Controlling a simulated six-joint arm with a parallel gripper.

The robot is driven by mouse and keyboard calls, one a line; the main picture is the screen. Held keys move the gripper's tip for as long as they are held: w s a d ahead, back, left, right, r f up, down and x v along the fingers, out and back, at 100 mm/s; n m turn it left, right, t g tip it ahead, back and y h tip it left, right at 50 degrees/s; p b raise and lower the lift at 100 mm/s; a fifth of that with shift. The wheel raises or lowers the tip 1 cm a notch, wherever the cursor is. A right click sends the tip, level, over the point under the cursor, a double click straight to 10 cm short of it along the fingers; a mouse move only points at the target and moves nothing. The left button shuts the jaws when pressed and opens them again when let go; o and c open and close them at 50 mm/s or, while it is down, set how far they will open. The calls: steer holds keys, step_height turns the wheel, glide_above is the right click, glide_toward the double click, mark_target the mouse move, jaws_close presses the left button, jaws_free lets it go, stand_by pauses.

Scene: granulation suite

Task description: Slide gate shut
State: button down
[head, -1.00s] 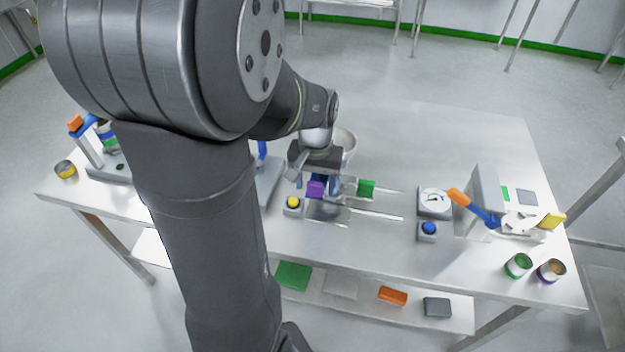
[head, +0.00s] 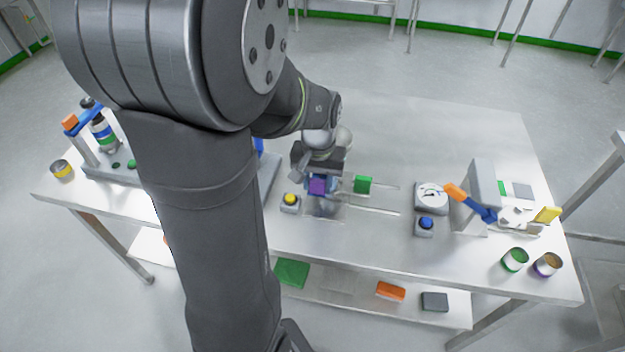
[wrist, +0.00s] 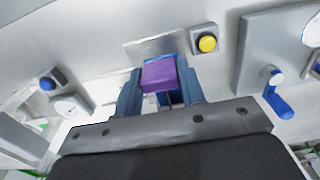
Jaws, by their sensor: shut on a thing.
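A purple block (head: 317,186), apparently the slide gate's handle, sits at the left part of a pair of metal rails (head: 370,210) on the steel table. A green block (head: 363,184) stands to its right by the far rail, with a gap between them. My gripper (head: 322,180) is over the rails with its blue fingers on the purple block. In the wrist view the purple block (wrist: 159,75) sits between the two fingers (wrist: 160,90), with a shiny plate (wrist: 155,46) beyond it. The gate plate is partly hidden by my gripper.
A yellow button (head: 290,200) stands close left of the rails. A blue button (head: 426,224) and a dial gauge (head: 431,195) stand to the right. An orange-tipped blue lever (head: 468,200) is farther right. The table's back is clear.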

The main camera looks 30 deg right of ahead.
steer(key=shift+s+d, duration=0.55)
steer(key=c, duration=0.9)
jaws_free()
steer(key=shift+s+d, duration=0.1)
steer(key=shift+r, duration=0.1)
steer(key=shift+r, duration=0.35)
step_height(320, 180, up, 17)
steer(key=shift+f, duration=0.2)
